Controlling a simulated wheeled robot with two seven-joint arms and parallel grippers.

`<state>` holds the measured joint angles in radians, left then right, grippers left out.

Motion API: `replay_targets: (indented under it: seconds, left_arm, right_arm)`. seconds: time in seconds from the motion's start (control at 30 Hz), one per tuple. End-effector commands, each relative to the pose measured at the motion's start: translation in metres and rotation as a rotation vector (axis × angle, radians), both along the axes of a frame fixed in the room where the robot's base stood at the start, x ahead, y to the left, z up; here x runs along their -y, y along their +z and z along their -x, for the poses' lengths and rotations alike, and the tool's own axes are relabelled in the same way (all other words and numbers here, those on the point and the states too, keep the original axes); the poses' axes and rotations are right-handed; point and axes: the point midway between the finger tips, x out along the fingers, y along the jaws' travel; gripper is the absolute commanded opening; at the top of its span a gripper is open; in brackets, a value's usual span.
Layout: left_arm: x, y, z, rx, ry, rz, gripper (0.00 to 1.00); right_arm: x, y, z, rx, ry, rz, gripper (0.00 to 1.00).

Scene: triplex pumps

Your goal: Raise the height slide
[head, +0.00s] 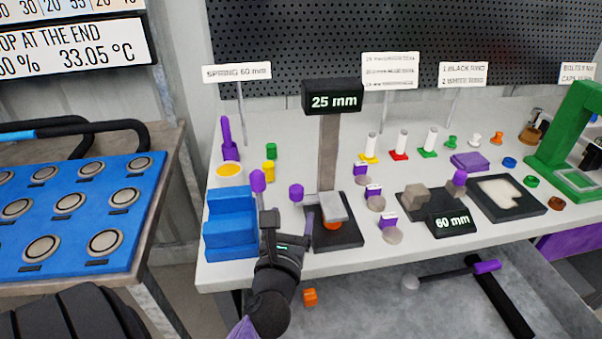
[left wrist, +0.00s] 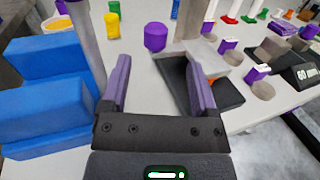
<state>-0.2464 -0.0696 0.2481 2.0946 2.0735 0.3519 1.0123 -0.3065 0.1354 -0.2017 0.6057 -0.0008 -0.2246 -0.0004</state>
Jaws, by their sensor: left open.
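The height gauge has a grey upright column (head: 328,150), a black display (head: 333,98) reading 25 mm and a black base (head: 347,236). Its light grey slide (head: 333,206) sits low on the column, just above an orange piece (head: 332,224). The slide also shows in the left wrist view (left wrist: 204,62). A purple knob (head: 296,192) is just left of the slide; it also shows in the left wrist view (left wrist: 155,37), beyond the fingertips. I cannot tell whether it joins the slide. My left gripper (head: 286,216) is open and empty, in front of the knob. My right gripper is not in view.
A blue block (head: 229,225) stands close to the left of my gripper, with a purple-topped post (head: 258,181) beside it. Small parts stand behind and right of the gauge. A second display (head: 452,220) reads 60 mm. An open drawer (head: 380,306) lies below the table edge.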

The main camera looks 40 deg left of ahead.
Motion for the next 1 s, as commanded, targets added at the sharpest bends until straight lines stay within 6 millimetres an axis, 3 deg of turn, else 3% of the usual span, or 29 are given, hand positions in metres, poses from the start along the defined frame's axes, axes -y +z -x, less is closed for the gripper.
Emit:
replay_targets:
  seconds: [0.17, 0.6, 1.0]
  left_arm:
    - [-0.009, -0.004, -0.006, 0.007, 0.021, 0.049, 0.77]
    - [-0.051, -0.005, -0.072, 0.004, 0.019, 0.043, 0.77]
    - [-0.058, -0.004, -0.082, 0.003, 0.019, 0.043, 0.77]
  right_arm:
    - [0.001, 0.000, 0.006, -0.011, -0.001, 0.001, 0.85]
    - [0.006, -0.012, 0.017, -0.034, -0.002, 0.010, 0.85]
    - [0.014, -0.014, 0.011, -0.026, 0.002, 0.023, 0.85]
